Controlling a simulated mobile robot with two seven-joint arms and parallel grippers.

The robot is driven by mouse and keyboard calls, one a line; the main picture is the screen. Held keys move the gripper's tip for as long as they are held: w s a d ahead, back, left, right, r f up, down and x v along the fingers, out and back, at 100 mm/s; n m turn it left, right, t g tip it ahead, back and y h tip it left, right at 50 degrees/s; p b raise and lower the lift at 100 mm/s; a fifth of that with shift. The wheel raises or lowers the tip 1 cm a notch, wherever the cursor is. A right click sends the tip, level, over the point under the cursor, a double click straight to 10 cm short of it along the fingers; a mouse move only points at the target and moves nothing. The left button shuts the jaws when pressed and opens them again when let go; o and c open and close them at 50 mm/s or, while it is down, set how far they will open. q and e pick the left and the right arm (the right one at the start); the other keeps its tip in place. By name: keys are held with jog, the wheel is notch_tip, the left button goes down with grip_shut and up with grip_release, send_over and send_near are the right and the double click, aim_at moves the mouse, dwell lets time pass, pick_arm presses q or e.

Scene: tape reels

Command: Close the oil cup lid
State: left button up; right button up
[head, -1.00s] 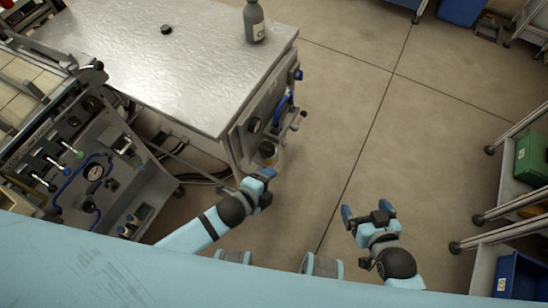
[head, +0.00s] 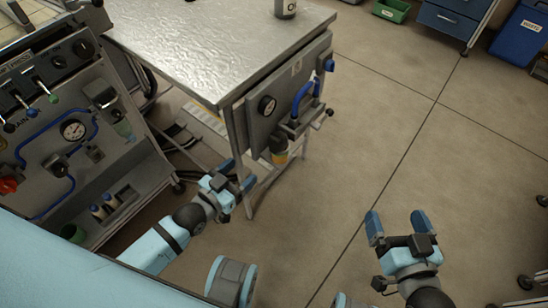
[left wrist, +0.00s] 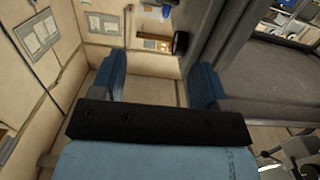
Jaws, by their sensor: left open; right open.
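A small oil cup (head: 280,151), with a dark upper part and amber lower part, hangs on the panel (head: 288,92) at the end of the metal table. I cannot make out its lid or whether it stands open. My left gripper (head: 238,175) is open and empty, below and to the left of the cup and apart from it. Its two blue fingers also show apart in the left wrist view (left wrist: 158,85), where I cannot identify the cup. My right gripper (head: 397,218) is open and empty over bare floor, to the right.
A control cabinet (head: 75,165) stands at left.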

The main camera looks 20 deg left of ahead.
pick_arm(q)
notch_tip(320, 180, down, 2)
jog(key=b, duration=0.5)
send_near(275, 139)
jog(key=shift+t, duration=0.4)
jog(key=x, duration=0.7)
jog(key=shift+w+d+f, duration=0.15)
jog(key=shift+w+f, duration=0.2)
jog(key=shift+f, duration=0.05)
jog(key=shift+w+d+r, duration=0.1)
jog(key=shift+w+d, duration=0.15)
jog(key=shift+w, duration=0.35)
pick_arm(e)
jog(key=r+t+y, duration=0.1)
jog(key=a+r+t+y, duration=0.1)
jog(key=r, duration=0.1)
jog(key=a+r+t, duration=0.1)
jog(key=shift+s+a+r+y, duration=0.15)
jog(key=shift+s+r+y, duration=0.05)
jog(key=shift+r+y, duration=0.2)
